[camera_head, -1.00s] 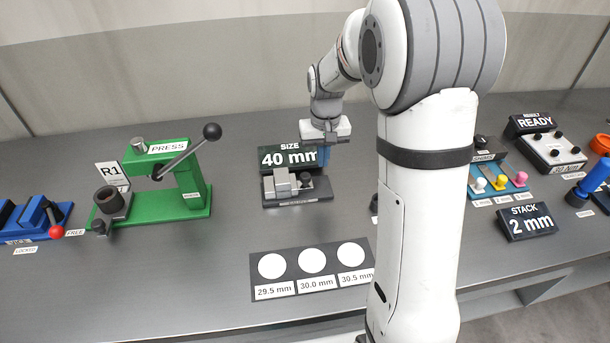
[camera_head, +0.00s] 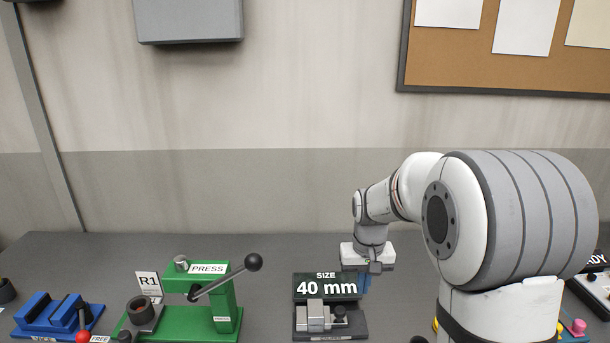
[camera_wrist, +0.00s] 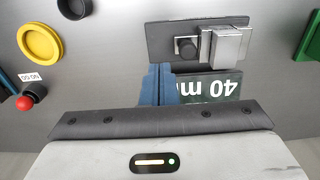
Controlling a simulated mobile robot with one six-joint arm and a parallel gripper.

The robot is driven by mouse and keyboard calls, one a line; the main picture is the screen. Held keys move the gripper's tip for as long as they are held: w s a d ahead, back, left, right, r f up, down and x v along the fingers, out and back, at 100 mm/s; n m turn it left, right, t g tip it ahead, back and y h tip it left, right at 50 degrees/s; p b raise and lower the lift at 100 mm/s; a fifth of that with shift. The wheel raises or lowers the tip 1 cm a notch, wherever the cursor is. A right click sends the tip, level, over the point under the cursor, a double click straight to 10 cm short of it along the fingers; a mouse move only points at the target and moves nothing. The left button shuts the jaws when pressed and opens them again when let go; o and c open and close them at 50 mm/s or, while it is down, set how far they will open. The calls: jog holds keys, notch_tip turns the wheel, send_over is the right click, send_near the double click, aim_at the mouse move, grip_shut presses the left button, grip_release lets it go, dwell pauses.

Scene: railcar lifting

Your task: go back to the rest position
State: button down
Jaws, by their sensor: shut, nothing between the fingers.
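My gripper (camera_head: 365,282) hangs fingers down at the right edge of the size display (camera_head: 327,286), which reads 40 mm. Its blue fingers (camera_wrist: 158,88) are together with nothing between them in the wrist view. They appear in front of the display's edge there, beside the dark gauge base (camera_wrist: 160,45) with its metal blocks (camera_wrist: 222,43) and black knob (camera_wrist: 186,48). Whether the fingers touch the display cannot be told. My arm reaches in from the right and hides part of the bench.
The green press (camera_head: 220,300) with its black-knobbed lever stands left of the display, and the blue vise (camera_head: 50,315) is farther left. A grey box (camera_head: 190,20) and a corkboard (camera_head: 500,60) are on the wall. A yellow ring (camera_wrist: 40,42) shows in the wrist view.

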jog(key=s+r+t, duration=0.1)
jog(key=s+r, duration=0.2)
jog(key=s, duration=0.8)
jog(key=s+r+t, duration=0.2)
jog(key=s+r, duration=0.1)
jog(key=s, duration=0.8)
jog(key=shift+s+d+r, duration=0.15)
jog(key=shift+d+r, duration=0.15)
jog(key=w+g+p, duration=0.2)
jog(key=w, duration=1)
jog(key=w+a+f+g+p, duration=0.1)
jog(key=w+a+f+p, duration=0.1)
jog(key=w+f, duration=0.9)
jog(key=f+b, duration=0.3)
jog(key=w+f+b, duration=0.1)
jog(key=f, duration=0.1)
jog(key=shift+d+f+b, duration=0.15)
jog(key=shift+d+b, duration=0.1)
jog(key=shift+b, duration=0.15)
